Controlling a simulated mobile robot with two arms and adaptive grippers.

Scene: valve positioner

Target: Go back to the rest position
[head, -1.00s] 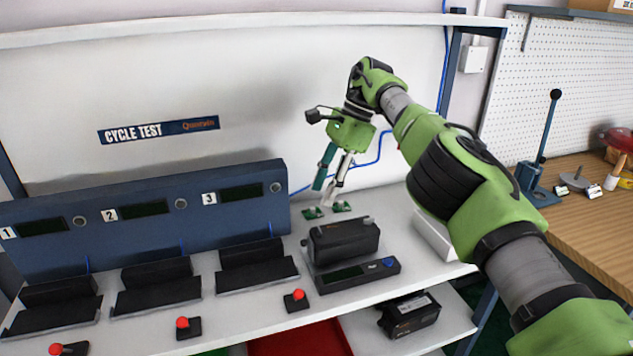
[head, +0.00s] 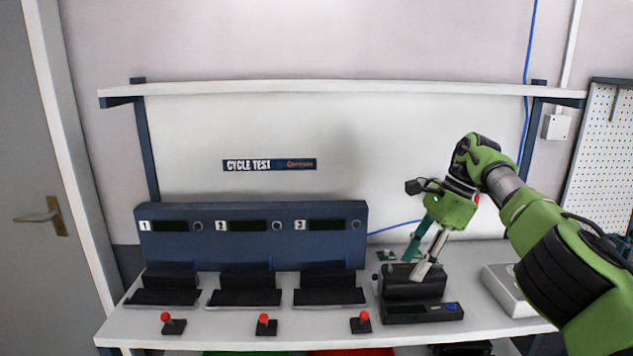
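My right gripper (head: 414,266) comes in from the right on its green arm. It points down over the right part of the white bench (head: 235,338). Its two fingers, one teal and one pale grey, stand apart with nothing seen between them. The fingertips overlap the black block-shaped device (head: 400,288) in the picture; I cannot tell whether they touch it. My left gripper is not in view.
A blue test panel (head: 250,257) numbered 1 to 3 stands behind three black cradles (head: 247,297). A low scale-like unit (head: 420,312) sits before the device. A pale box (head: 508,291) is at right, and a shelf (head: 330,88) runs above.

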